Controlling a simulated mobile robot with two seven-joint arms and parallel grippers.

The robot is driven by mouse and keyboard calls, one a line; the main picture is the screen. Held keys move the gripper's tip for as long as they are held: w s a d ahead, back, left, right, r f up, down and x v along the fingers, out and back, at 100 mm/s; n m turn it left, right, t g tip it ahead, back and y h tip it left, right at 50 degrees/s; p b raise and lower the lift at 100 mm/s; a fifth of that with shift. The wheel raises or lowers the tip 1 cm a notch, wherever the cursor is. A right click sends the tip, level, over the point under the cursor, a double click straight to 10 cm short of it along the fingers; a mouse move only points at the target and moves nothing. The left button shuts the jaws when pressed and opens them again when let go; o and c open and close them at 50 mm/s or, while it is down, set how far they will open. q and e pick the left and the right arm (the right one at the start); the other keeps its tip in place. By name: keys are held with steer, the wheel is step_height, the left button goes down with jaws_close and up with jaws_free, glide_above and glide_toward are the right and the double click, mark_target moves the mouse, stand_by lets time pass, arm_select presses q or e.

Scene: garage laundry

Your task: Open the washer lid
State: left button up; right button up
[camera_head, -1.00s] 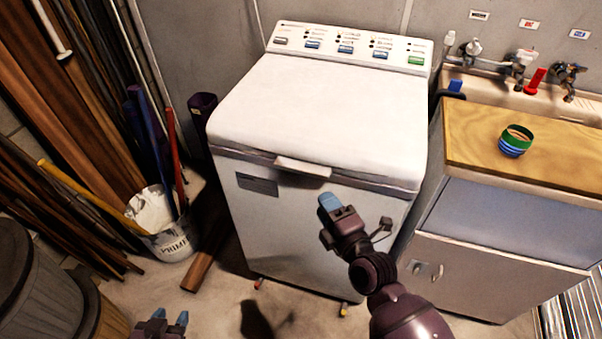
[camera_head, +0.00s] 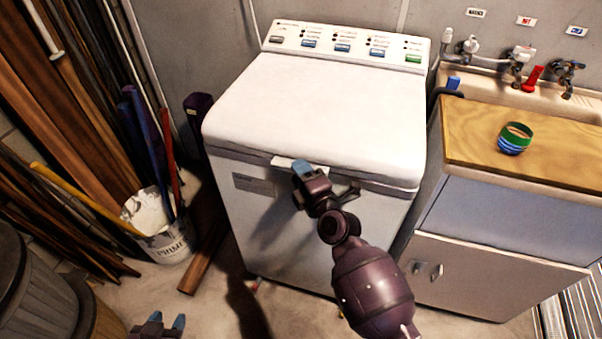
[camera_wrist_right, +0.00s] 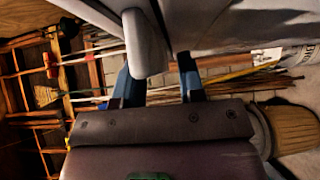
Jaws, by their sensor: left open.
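The white washer (camera_head: 300,220) stands in the middle of the head view with its lid (camera_head: 315,105) shut flat. The lid's handle (camera_head: 283,162) juts from the front edge, partly hidden by my right gripper (camera_head: 302,170). In the right wrist view the pale handle (camera_wrist_right: 147,45) reaches in at the left finger of my right gripper (camera_wrist_right: 156,72), overlapping the space between the fingers. Those fingers are apart; I cannot tell whether they touch the handle. My left gripper (camera_head: 164,324) is open and empty at the bottom left, low and away from the washer.
A sink cabinet (camera_head: 490,270) with a wooden top (camera_head: 480,150) stands close at the washer's right. A green and blue striped container (camera_head: 514,138) sits on that top. A bucket (camera_head: 170,246) with poles and leaning boards (camera_head: 75,80) crowd the left. Some floor in front is clear.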

jaws_close()
stand_by(0.3)
